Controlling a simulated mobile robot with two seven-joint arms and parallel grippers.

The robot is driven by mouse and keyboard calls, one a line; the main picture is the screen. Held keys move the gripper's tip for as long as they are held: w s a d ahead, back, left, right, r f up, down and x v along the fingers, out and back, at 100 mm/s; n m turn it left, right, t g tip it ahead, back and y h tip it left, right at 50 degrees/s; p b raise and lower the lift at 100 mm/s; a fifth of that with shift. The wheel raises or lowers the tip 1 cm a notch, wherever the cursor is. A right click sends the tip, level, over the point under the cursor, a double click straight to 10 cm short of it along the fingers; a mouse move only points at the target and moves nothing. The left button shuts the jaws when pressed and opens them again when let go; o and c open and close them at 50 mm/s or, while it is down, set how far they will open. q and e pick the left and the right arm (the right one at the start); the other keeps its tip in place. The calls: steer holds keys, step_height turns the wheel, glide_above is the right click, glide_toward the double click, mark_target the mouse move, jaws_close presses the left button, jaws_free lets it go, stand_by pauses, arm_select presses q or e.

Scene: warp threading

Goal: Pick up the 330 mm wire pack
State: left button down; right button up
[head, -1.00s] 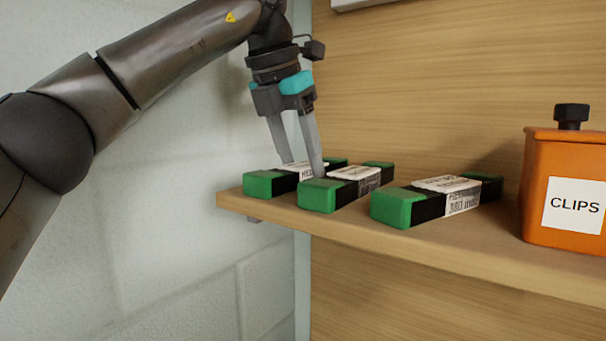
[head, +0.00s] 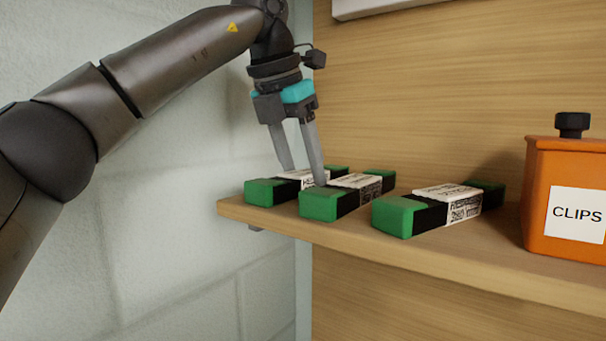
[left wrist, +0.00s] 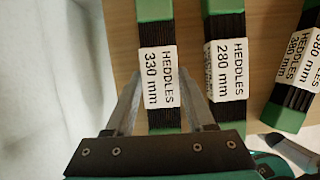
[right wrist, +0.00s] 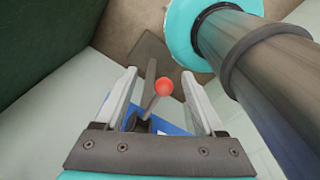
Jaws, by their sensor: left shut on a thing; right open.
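The 330 mm wire pack (head: 262,192) is the leftmost of three green-ended black packs on the wooden shelf. Its white label reads "HEDDLES 330 mm" in the left wrist view (left wrist: 158,80). My left gripper (head: 304,178) points down at this pack and is shut on it, one finger on each side. The pack appears to rest on the shelf still. In the left wrist view the fingers (left wrist: 160,92) flank the label's lower part, and the palm hides the pack's near end. My right gripper (right wrist: 158,78) is open, away from the shelf.
The 280 mm pack (head: 320,205) lies close to the right of the gripped pack. The 380 mm pack (head: 396,217) lies farther right, then an orange CLIPS container (head: 545,200). The shelf (head: 450,258) ends just left of the packs. A red knob (right wrist: 164,83) shows between my right fingers.

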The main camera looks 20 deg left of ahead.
mark_target(303, 173)
arm_select(q)
steer(key=shift+r, duration=0.2)
step_height(303, 173, up, 8)
steer(key=shift+d+f+p, duration=0.1)
steer(key=shift+p, duration=1.1)
steer(key=shift+r, duration=0.95)
